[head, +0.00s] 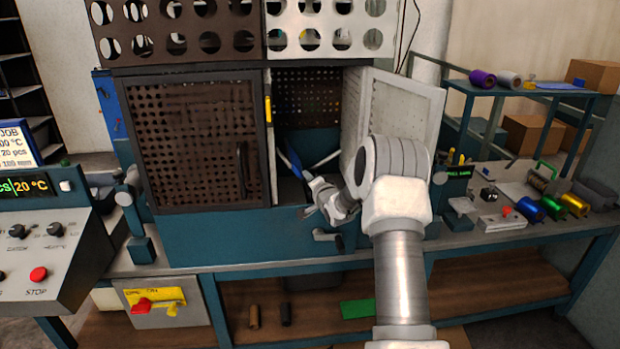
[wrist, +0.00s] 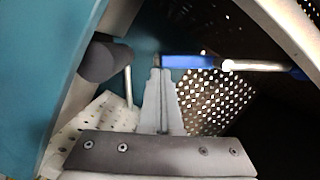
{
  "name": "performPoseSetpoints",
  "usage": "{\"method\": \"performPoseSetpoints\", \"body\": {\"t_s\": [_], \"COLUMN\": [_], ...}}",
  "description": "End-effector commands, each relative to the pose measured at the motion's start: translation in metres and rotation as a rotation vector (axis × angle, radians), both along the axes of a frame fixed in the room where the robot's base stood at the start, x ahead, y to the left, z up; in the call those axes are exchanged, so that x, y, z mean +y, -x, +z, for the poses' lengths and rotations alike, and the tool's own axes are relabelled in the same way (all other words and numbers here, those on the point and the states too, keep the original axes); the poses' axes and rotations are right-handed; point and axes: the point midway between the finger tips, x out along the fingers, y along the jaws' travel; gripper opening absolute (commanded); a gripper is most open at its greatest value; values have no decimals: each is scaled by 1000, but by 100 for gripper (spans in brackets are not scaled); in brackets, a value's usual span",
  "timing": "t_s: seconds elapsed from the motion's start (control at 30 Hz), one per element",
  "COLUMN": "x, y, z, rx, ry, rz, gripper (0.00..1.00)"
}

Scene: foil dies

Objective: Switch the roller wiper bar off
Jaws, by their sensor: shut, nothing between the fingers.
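A blue bar (head: 293,161) shows inside the open bay of the press cabinet; it may be the roller wiper bar, but no label confirms this. In the wrist view the blue bar (wrist: 195,62) lies across the top, with a pale metal part at its right. My gripper (wrist: 160,73) is shut and empty, its fingertips at the blue bar's left end; I cannot tell if they touch. In the head view my gripper (head: 311,180) reaches into the bay beside the open white door (head: 396,118). My arm hides part of the bay.
A closed brown perforated door (head: 195,140) is left of the bay. A dark rounded part (wrist: 104,62) with a thin rod is left of my fingers. A control panel (head: 40,245) stands at the far left. Foil rolls (head: 530,210) lie on the bench at right.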

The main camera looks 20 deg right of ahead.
Motion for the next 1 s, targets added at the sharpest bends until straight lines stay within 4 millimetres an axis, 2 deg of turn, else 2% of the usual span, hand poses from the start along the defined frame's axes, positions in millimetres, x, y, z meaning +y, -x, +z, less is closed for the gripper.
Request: {"method": "performPoseSetpoints", "body": {"t_s": [0.27,0.7,1.0], "x": [3,19,27], "y": [-1,-5,-8], "z": [-7,-22,-25], "rx": [-20,-98,-137], "ry": [-71,-345,-481], "rz": [1,1,0], "gripper": [0,0,0]}}
